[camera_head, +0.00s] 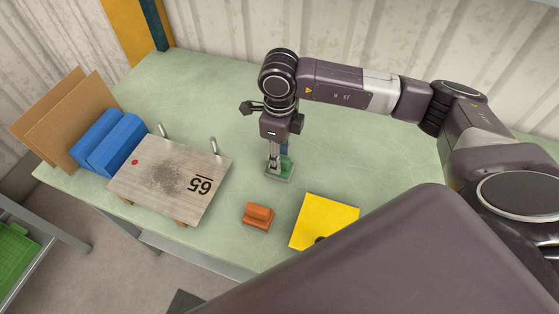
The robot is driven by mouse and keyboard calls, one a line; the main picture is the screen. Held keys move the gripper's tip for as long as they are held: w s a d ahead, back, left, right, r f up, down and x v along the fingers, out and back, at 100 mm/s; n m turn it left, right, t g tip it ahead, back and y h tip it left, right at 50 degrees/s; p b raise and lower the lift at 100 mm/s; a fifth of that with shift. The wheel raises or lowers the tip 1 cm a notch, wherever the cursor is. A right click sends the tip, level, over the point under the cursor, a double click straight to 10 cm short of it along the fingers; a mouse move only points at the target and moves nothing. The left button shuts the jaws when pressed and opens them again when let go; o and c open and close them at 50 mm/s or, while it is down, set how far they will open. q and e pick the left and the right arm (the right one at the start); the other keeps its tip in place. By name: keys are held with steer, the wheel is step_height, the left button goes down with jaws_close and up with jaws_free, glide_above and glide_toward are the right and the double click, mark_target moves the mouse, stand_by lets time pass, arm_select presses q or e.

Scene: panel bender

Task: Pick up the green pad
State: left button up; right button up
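The green pad (283,175) is a small green block lying on the pale green table near its middle. My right gripper (277,160) comes down over it from above, with its fingertips at the pad's upper part and hiding some of it. The pad looks to be resting on the table. I cannot tell whether the fingers are closed on the pad or only around it. My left gripper is not in view.
An orange block (258,216) and a yellow plate (325,220) lie on the table (215,85) nearer me. A metal plate marked 65 (170,178), blue blocks (107,141) and brown boards (62,115) stand at left. The table behind my gripper is clear.

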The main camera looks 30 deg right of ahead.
steer(key=shift+f, duration=0.5)
steer(key=shift+w+f, duration=0.1)
steer(key=shift+f, duration=0.25)
jaws_close()
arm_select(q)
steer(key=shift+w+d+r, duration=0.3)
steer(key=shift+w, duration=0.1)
arm_select(e)
steer(key=shift+r, duration=0.15)
steer(key=shift+w+r, duration=0.1)
steer(key=shift+r, duration=0.45)
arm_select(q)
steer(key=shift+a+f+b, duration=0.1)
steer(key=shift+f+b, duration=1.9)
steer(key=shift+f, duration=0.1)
arm_select(e)
step_height(320, 180, up, 19)
steer(key=shift+f, duration=0.15)
